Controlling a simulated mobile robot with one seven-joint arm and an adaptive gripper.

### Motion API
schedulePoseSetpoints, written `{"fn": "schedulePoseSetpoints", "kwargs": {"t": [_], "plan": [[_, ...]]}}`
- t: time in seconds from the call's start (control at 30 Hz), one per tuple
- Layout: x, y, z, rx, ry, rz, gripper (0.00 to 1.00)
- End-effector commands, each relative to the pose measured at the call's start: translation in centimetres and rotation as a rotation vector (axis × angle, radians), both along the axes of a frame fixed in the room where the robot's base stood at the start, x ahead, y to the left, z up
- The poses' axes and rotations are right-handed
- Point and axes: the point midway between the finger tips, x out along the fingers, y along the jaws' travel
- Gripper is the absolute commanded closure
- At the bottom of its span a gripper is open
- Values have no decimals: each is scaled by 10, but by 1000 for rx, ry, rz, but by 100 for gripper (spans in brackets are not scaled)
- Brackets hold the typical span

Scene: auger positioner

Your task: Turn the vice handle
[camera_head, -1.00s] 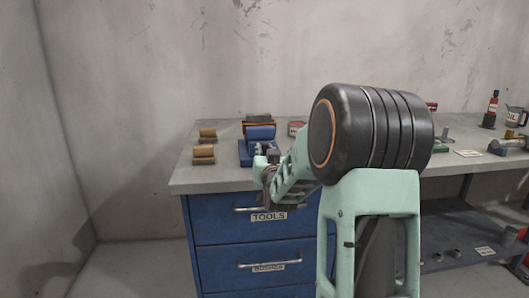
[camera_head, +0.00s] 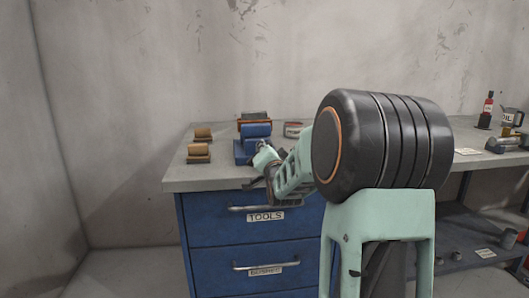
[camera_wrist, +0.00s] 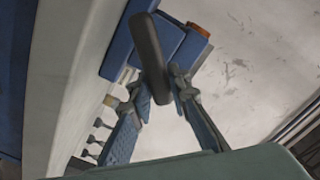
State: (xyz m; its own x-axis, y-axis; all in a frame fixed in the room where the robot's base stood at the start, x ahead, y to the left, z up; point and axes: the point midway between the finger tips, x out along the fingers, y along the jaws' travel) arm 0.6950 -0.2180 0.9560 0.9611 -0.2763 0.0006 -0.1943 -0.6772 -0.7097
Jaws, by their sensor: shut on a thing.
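The blue vice (camera_head: 256,132) stands at the front left part of the workbench, and its blue body also shows at the top of the wrist view (camera_wrist: 176,38). Its handle is a dark grey bar (camera_wrist: 149,48) in the wrist view, tilted slightly from upright. My gripper (camera_wrist: 161,88) is shut on the lower part of this bar, one finger on each side. In the head view my gripper (camera_head: 264,158) is at the vice's front, just above the bench edge. The handle is too small and covered to make out there.
The grey workbench (camera_head: 200,180) has blue drawers (camera_head: 247,232) below. Two small blocks with tan cylinders (camera_head: 199,151) stand left of the vice. A round tin (camera_head: 293,130) is to its right. Bottles and tools (camera_head: 486,112) are at the far right. My arm hides the bench's middle.

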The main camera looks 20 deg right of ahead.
Motion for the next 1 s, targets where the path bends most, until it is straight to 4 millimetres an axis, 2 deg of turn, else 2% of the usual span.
{"fn": "schedulePoseSetpoints", "kwargs": {"t": [0.23,0.67,0.7,0.8,0.87,1.0], "plan": [[0,-1,-2,63,-16,-1,100],[-1,-3,-3,74,-18,-3,100],[-1,-3,-3,74,-18,-3,80],[-1,-3,-3,74,-18,-3,69],[-1,-3,-3,73,-18,-3,65],[-1,-2,-2,72,-19,-1,65]]}}
